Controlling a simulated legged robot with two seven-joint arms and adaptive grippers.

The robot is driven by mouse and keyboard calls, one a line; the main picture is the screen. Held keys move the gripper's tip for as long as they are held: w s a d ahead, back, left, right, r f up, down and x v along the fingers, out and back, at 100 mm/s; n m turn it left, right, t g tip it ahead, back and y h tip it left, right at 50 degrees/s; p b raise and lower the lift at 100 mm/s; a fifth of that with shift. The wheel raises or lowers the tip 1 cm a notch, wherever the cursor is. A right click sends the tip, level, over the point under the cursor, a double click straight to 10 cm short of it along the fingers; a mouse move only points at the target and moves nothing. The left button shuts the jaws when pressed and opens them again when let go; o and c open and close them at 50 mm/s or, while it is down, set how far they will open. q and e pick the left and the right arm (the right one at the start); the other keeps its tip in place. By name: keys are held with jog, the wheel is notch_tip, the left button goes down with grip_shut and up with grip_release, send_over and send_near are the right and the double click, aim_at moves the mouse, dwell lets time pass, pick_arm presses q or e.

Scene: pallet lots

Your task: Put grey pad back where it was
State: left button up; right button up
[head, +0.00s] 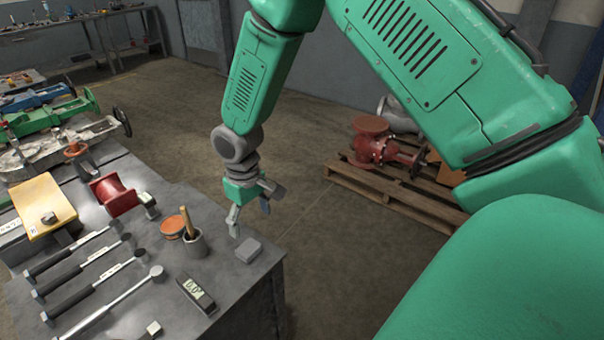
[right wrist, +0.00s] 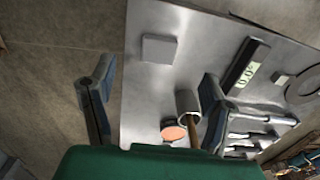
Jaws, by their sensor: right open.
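The grey pad (head: 248,250) is a small flat square block. It lies near the right-hand corner of the grey bench top (head: 225,290), close to the edge. My right gripper (head: 249,213) is open and empty, just above and behind the pad in the head view. In the right wrist view the pad (right wrist: 159,48) shows on the bench top, beyond the spread fingers (right wrist: 150,95) and between their lines. The pad is apart from both fingers. My left gripper is not in view.
Near the pad stand a grey cup (head: 195,244) with a wooden-handled tool, a digital gauge (head: 196,294) and an orange disc (head: 173,225). Several long-handled tools lie at left, beside a red flanged spool (head: 114,195). A pallet (head: 400,195) with a red valve stands on the floor.

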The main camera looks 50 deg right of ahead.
jog(key=shift+y, duration=0.3)
jog(key=s+f, duration=0.1)
jog(key=s+a+f, duration=0.1)
jog(key=s+f, duration=0.1)
jog(key=s+a+f, duration=0.1)
jog(key=s+f, duration=0.1)
jog(key=shift+a+f, duration=0.2)
jog(key=shift+a, duration=0.05)
jog(key=s+f, duration=0.4)
jog(key=s, duration=0.7)
jog(key=s+a+f, duration=0.1)
jog(key=s+f, duration=0.3)
jog(key=s, duration=0.8)
jog(key=shift+f+t, duration=0.3)
jog(key=shift+f, duration=0.1)
